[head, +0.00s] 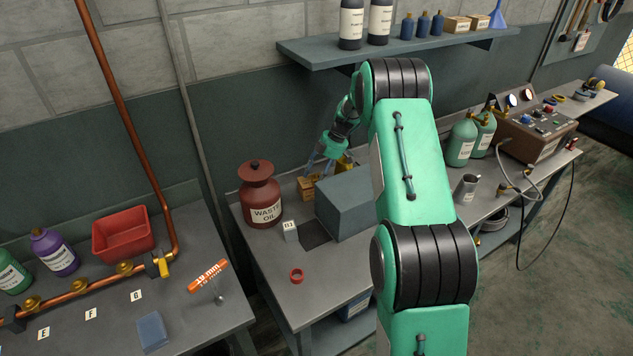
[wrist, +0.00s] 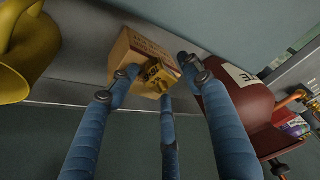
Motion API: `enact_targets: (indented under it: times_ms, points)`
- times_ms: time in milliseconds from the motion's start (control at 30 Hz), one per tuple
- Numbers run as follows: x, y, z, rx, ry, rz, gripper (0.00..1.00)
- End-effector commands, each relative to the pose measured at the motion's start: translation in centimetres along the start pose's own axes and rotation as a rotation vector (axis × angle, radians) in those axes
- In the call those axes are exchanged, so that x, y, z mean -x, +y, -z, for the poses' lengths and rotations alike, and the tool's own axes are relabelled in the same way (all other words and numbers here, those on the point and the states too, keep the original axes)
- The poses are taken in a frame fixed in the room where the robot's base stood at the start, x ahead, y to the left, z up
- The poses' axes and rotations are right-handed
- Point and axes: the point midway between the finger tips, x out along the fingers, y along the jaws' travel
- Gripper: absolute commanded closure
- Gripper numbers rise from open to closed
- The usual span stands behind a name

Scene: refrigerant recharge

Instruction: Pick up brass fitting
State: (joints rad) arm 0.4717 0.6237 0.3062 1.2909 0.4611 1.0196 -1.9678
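My gripper (wrist: 160,76) has its blue fingers spread apart and looks open. In the head view my gripper (head: 318,168) is low over the back of the middle bench, above a small cardboard box (head: 306,189). In the wrist view the cardboard box (wrist: 136,50) with printed text lies beyond the fingertips. A small gold-yellow piece with dark markings (wrist: 160,77) shows at the box, between the fingertips. It may be the brass fitting or a label; I cannot tell which. Contact with the fingers cannot be made out.
A dark red waste oil can (head: 259,200) stands left of the box, also in the wrist view (wrist: 240,105). A grey block (head: 345,207) stands in front. A yellow vessel (wrist: 22,50) is close by. A shelf (head: 400,48) hangs above.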

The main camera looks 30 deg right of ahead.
Motion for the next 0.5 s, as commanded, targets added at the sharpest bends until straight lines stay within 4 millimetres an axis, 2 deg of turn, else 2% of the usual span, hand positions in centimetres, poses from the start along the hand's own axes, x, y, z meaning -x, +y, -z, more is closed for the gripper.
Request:
enact_targets:
  times_ms: [33, 467, 500]
  points:
    - [-0.61, -0.35, -0.08, -0.002, 0.002, 0.009, 0.52]
    - [-0.94, -0.61, -0.18, -0.004, 0.002, 0.016, 0.50]
    - [-0.96, -0.62, -0.19, -0.004, 0.002, 0.016, 0.58]
